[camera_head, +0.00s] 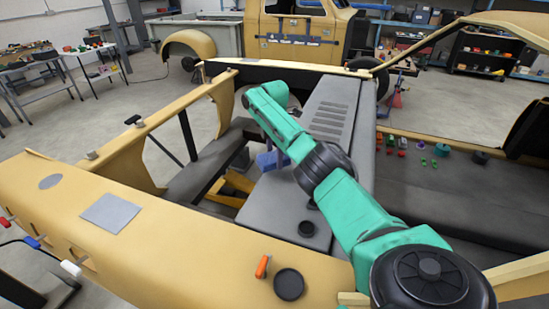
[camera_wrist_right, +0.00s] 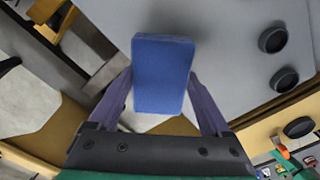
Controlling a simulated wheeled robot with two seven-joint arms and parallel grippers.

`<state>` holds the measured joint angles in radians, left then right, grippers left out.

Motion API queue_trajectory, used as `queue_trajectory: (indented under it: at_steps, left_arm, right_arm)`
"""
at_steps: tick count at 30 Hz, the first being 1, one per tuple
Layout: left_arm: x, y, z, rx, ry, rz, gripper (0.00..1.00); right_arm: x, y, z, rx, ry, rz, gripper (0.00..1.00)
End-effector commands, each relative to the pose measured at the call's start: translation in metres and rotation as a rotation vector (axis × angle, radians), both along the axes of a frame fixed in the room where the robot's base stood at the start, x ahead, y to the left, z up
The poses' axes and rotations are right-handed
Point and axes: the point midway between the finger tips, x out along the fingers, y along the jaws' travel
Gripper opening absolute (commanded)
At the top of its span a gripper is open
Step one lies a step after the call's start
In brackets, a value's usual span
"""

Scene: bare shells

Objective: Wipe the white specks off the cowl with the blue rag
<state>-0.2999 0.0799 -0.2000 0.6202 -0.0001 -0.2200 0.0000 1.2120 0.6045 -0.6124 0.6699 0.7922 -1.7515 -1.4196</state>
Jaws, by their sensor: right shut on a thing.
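The blue rag (camera_wrist_right: 163,75) is a thick blue block in the right wrist view. My right gripper (camera_wrist_right: 163,98) is shut on it, with a finger at each side. In the head view a small blue shape (camera_head: 268,160) shows at the far end of my green right arm, left of the grey panel. A long grey panel with slots (camera_head: 330,120), seemingly the cowl, runs under and beside the arm. It also shows in the right wrist view (camera_wrist_right: 225,45), right of the rag. I cannot make out white specks on it. Contact between rag and panel cannot be told. My left gripper is not in view.
Dark round caps (camera_head: 306,229) sit on the panel's near end. A yellow beam (camera_head: 170,240) crosses the front, with a grey plate (camera_head: 110,213), an orange-handled tool (camera_head: 262,266) and a black disc (camera_head: 289,284). Small coloured parts (camera_head: 402,142) lie at right.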

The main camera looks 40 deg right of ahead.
Motion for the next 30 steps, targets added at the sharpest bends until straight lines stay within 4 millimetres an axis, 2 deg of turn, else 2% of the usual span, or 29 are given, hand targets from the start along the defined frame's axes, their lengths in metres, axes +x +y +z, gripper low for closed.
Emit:
queue_trajectory:
  at_steps: [1, 3, 12, 21, 30]
  left_arm:
    - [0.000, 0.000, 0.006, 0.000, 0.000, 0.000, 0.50]
    - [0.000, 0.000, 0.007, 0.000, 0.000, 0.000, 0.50]
    - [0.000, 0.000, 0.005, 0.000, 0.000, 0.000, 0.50]
    - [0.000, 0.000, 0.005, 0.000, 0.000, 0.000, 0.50]
    - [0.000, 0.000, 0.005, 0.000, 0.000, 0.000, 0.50]
  right_arm:
    - [0.000, 0.000, 0.009, 0.000, -0.001, 0.000, 0.37]
    - [0.000, 0.000, 0.012, 0.000, -0.001, 0.000, 0.37]
    - [0.000, 0.000, 0.013, 0.001, -0.001, 0.000, 0.37]
    - [0.000, 0.000, 0.041, 0.001, 0.000, 0.000, 0.37]
    - [0.000, 0.000, 0.041, 0.000, 0.000, 0.000, 0.37]
